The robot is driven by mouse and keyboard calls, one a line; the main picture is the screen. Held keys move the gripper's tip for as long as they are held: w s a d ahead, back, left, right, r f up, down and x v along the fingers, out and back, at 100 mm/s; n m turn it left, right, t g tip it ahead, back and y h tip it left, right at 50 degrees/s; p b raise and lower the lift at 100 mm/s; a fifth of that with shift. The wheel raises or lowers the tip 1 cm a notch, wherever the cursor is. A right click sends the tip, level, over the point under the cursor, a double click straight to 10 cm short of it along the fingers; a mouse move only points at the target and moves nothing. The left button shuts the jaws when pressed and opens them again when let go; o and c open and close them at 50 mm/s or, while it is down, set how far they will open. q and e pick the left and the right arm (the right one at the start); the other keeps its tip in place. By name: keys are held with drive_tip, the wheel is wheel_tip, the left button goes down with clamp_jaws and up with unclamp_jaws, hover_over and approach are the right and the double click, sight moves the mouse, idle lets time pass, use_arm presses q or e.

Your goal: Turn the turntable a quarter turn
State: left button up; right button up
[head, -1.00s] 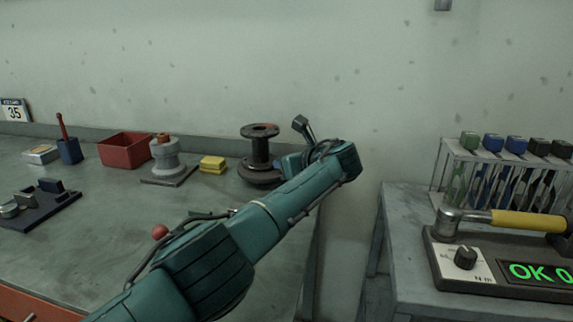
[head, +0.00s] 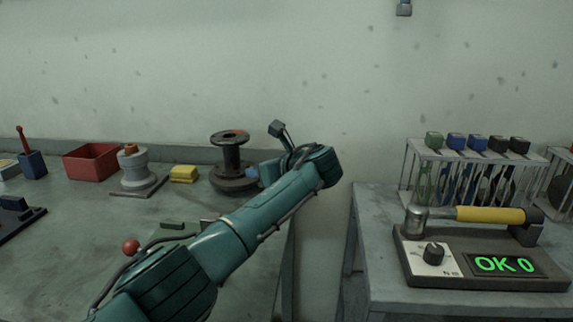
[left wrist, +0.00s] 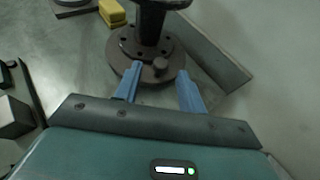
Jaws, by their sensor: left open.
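The turntable (head: 226,184) is a dark round disc at the back right of the left bench. A dark flanged pipe body (head: 232,156) stands upright on it. In the left wrist view the turntable (left wrist: 121,59) shows a ring of holes and a short upright peg (left wrist: 161,66) near its edge. My left gripper (left wrist: 160,85) has its two blue fingers spread, with the peg between and just beyond the tips. In the head view the left gripper's fingers (head: 255,172) are partly hidden at the right of the turntable. The right gripper is not in view.
Left of the turntable are a yellow block (head: 184,173), a grey bonnet-like part (head: 133,167) and a red bin (head: 91,161). A low ledge runs along the wall. A torque tester (head: 480,262) and a tool rack (head: 470,150) stand on the right bench, across a gap.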

use_arm(q)
drive_tip(key=v, duration=1)
drive_tip(key=shift+s+p, duration=0.15)
drive_tip(key=shift+p, duration=0.3)
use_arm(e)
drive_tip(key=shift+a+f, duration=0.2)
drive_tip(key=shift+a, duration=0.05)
use_arm(q)
drive_tip(key=shift+d+r, duration=0.1)
